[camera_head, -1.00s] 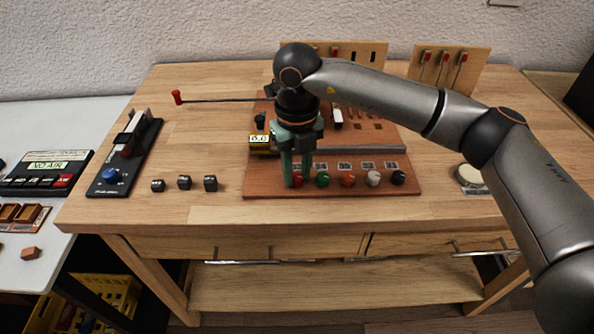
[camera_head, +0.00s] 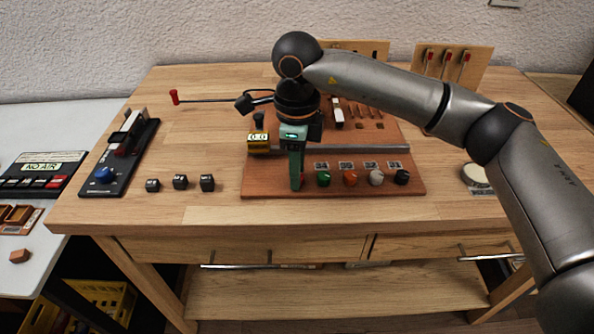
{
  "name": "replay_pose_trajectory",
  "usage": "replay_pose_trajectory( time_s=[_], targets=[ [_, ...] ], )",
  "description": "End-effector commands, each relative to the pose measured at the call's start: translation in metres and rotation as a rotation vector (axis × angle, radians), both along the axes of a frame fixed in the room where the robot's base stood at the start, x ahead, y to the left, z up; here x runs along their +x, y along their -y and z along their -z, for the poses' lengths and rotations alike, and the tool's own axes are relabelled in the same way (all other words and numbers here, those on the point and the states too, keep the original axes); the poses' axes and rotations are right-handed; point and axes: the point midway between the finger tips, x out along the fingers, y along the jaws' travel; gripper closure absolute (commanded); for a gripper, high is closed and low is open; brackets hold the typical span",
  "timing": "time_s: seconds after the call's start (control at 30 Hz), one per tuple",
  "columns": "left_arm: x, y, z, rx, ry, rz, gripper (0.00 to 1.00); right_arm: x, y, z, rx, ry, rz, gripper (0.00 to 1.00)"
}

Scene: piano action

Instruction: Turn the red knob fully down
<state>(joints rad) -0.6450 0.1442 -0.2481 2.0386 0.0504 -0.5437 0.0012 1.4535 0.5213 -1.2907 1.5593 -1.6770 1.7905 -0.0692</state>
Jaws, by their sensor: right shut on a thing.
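My right gripper (camera_head: 297,184) points straight down at the front left of the brown wooden board (camera_head: 270,184). It is shut on the red knob (camera_head: 301,183), at the left end of the front row of knobs. The fingers hide nearly all of the knob, so its pointer cannot be read. My left gripper is not in view.
A green knob (camera_head: 323,179), an orange knob (camera_head: 350,179), a white knob (camera_head: 376,177) and a black knob (camera_head: 402,177) stand right of the gripper.

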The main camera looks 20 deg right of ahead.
Motion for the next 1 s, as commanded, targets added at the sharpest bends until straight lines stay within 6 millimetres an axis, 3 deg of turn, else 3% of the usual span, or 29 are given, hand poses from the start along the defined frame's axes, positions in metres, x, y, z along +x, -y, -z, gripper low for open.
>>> replay_pose_trajectory(
  time_s=[0.6,1.0],
  targets=[
    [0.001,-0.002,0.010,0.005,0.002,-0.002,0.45,0.001,0.000,-0.001,0.002,0.004,-0.585,1.00],
    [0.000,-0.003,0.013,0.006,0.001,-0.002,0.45,0.001,0.000,-0.001,0.001,0.003,-0.884,1.00]
  ],
)
